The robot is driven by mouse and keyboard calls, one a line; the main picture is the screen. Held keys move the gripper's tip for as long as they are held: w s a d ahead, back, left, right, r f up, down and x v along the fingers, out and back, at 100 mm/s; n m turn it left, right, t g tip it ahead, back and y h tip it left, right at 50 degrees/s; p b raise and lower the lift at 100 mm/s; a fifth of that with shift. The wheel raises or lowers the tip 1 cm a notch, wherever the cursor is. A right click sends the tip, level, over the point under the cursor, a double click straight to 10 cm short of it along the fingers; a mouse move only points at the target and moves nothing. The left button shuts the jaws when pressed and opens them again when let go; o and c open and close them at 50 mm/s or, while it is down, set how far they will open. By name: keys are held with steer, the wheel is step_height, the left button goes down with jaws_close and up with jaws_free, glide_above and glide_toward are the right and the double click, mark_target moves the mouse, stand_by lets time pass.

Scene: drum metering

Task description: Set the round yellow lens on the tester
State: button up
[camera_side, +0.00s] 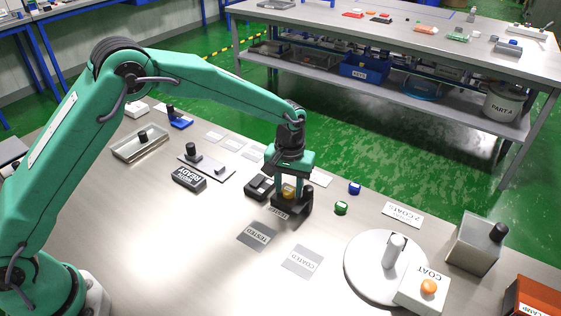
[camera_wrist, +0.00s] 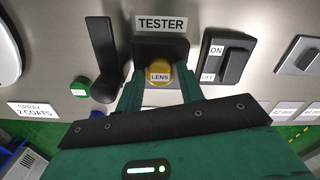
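The round yellow lens (camera_wrist: 159,72), marked LENS, sits at the tester (camera_wrist: 161,48), just below its TESTER sign in the wrist view. In the side view the lens (camera_side: 288,191) shows as a small yellow patch between the tester's black parts (camera_side: 299,205), under my gripper (camera_side: 289,178). In the wrist view my gripper (camera_wrist: 160,84) has a green finger on each side of the lens. A gap shows between each finger and the lens, so the gripper looks open. Whether the lens rests fully on the tester's surface is hard to tell.
A tall black upright (camera_wrist: 103,50) stands left of the tester and an ON/OFF switch (camera_wrist: 234,60) right of it. A green lens (camera_side: 341,208) and a blue lens (camera_side: 355,187) lie nearby. A white turntable (camera_side: 365,262) stands at the front right.

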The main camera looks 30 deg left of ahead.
mark_target(288, 189)
steer(key=shift+r, duration=0.1)
step_height(288, 189, up, 12)
stand_by(0.7)
stand_by(0.4)
